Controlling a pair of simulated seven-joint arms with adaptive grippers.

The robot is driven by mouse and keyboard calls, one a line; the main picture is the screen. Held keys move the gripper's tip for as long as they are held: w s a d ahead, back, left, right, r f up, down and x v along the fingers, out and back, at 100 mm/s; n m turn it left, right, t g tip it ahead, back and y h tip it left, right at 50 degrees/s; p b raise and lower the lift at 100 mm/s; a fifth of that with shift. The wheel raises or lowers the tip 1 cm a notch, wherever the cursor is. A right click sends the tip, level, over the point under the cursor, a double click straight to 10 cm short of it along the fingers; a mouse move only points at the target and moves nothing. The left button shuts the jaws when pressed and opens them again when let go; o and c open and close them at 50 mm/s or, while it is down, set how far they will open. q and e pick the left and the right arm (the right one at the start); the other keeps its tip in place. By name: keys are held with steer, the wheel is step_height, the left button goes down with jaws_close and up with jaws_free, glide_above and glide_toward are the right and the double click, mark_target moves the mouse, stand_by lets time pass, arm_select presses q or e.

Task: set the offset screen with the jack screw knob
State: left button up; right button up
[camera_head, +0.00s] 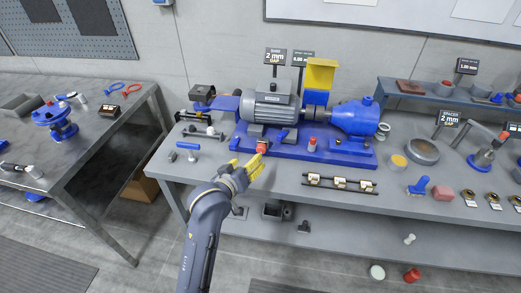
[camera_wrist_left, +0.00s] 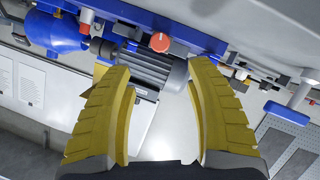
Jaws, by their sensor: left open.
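A small screen (camera_head: 303,58) behind the motor shows a reading like 0.00 mm, too small to be sure. A red knob (camera_head: 262,147) stands at the front edge of the blue base (camera_head: 340,158), below the grey motor (camera_head: 270,110). A second red-topped part (camera_head: 312,143) stands further right on the base. My left gripper (camera_head: 246,163) is open, just in front of the first knob, with no contact that I can make out. In the left wrist view, one orange-red knob (camera_wrist_left: 159,42) shows beyond the open, empty fingers (camera_wrist_left: 160,75). My right gripper is out of view.
A blue-handled tool (camera_head: 187,147) lies to the left on the bench. A rack with several parts (camera_head: 340,184) sits at the front right. A blue pump (camera_head: 355,117) stands on the base's right end.

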mark_target(260, 150)
arm_select(q)
steer(key=x, duration=1.2)
steer(key=shift+w+f, duration=0.1)
steer(key=shift+w, duration=0.15)
jaws_close()
